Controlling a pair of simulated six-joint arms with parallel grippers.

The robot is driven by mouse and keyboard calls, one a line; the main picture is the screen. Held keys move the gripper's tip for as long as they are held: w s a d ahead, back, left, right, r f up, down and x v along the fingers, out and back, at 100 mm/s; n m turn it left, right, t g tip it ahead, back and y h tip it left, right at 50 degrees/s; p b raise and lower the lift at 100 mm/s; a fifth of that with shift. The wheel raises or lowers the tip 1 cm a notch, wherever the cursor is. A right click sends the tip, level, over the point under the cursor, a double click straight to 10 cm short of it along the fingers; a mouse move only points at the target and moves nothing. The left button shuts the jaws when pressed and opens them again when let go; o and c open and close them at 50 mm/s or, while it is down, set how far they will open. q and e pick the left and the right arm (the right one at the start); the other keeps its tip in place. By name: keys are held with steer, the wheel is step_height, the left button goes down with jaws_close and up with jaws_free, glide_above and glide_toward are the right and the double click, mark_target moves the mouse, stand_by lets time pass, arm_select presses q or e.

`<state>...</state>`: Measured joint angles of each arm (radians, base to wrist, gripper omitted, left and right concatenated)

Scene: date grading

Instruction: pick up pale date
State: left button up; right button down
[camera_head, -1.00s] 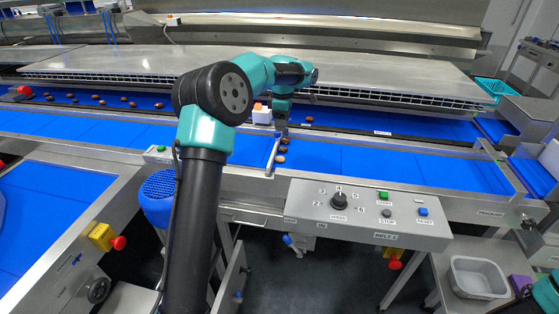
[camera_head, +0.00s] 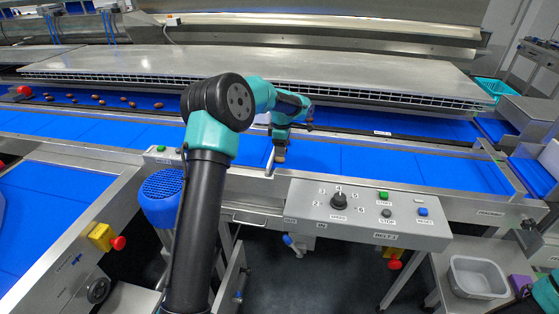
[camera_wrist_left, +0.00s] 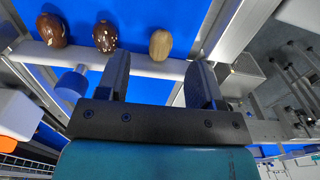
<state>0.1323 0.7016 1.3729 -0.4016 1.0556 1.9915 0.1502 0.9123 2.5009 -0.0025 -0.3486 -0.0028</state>
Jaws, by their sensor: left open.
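The pale date (camera_wrist_left: 160,45) is tan-brown and shows in the left wrist view on the blue belt, close to its metal edge. It lies just beyond the fingertips of my left gripper (camera_wrist_left: 159,66), in line with the gap between them. The gripper is open and empty. Two dark, glossy dates (camera_wrist_left: 105,37) lie in a row to the left of the pale one. In the head view my left gripper (camera_head: 280,158) hangs low over the near blue belt (camera_head: 360,160) by a metal guide bar and hides the dates there.
Several brown dates (camera_head: 98,100) lie on the far belt at left. The control panel (camera_head: 365,212) stands in front of the near belt, which is clear to the right. A grey tray (camera_head: 478,277) sits at lower right. A blue cylinder (camera_wrist_left: 72,84) is beside the left finger.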

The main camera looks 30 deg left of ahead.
mark_target(279, 160)
arm_select(q)
steer(key=shift+s+f, duration=0.1)
steer(key=shift+f, duration=2.5)
steer(key=shift+c, duration=0.2)
steer(key=c, duration=0.7)
